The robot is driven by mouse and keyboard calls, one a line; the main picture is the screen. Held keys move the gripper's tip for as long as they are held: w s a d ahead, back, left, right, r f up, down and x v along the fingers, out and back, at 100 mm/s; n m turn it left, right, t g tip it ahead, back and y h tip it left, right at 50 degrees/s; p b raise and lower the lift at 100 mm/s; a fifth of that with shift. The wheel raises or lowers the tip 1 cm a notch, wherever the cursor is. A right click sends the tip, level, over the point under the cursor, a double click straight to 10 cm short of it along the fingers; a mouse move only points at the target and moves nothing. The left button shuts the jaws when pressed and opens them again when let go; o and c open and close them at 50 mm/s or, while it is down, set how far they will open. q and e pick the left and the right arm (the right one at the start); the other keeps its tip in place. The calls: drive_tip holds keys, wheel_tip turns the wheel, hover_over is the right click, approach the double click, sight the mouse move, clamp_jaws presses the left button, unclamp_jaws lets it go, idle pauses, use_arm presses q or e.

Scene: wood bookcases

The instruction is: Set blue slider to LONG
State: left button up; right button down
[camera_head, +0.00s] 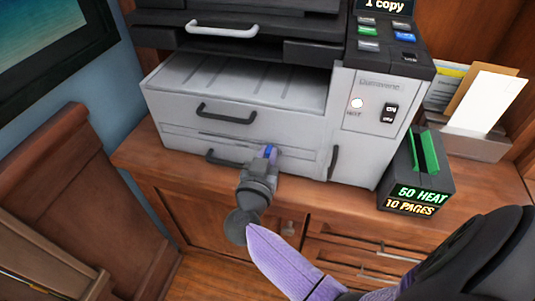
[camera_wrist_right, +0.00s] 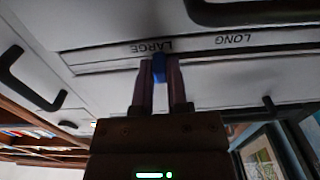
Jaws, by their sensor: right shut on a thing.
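The blue slider (camera_head: 268,150) sits on the lower front of the white printer (camera_head: 240,120). My right gripper (camera_head: 266,158) is shut on it. In the right wrist view, which is upside down, the blue slider (camera_wrist_right: 158,68) is between the two fingers of my right gripper (camera_wrist_right: 159,80). The LONG label (camera_wrist_right: 233,40) stands farther right, apart from the slider. My left gripper is not in view.
A dark handle (camera_head: 226,113) sits above the slider track, and an upright handle (camera_head: 333,162) stands to its right. A black box with a green top slot (camera_head: 417,180) stands right of the printer on the wooden cabinet (camera_head: 150,165). A paper holder (camera_head: 470,140) stands behind it.

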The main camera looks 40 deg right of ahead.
idle(0.5)
drive_tip(key=w+a, duration=0.2)
drive_tip(key=w, duration=0.1)
drive_tip(key=shift+w+a+p, duration=0.1)
drive_tip(key=shift+a+p, duration=0.25)
drive_tip(key=shift+a, duration=0.05)
drive_tip(key=shift+w+a, duration=0.3)
drive_tip(key=shift+w, duration=0.1)
drive_tip(key=c, duration=0.6)
unclamp_jaws()
drive_tip(key=shift+c, duration=0.2)
